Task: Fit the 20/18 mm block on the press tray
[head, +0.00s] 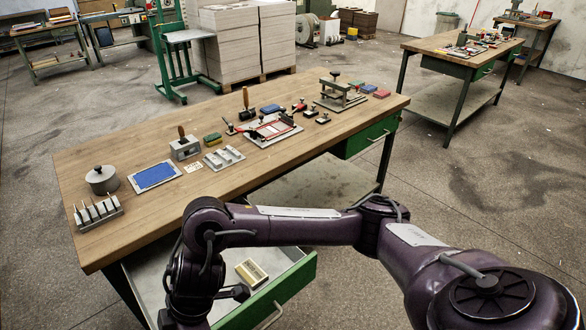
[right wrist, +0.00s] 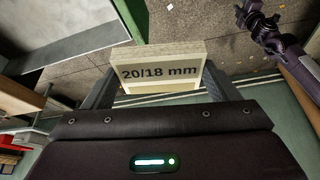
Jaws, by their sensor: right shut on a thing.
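The block marked "20/18 mm" (right wrist: 160,72) is pale, with its printed face toward the right wrist camera. My right gripper (right wrist: 160,88) is shut on it, one dark finger at each side. In the head view my right arm reaches left across the bench front and its wrist bends down by the open drawer; its fingertips are hidden there. A flat tray with a red-edged frame and small black-knobbed clamps (head: 270,130) lies mid-bench; I cannot tell whether it is the press tray. My left gripper is not seen.
A pale block (head: 251,272) lies in the open green-fronted drawer (head: 290,292). On the wooden bench are a grey lidded pot (head: 102,179), a blue pad (head: 155,176), a slotted rack (head: 97,213) and a small press (head: 340,92).

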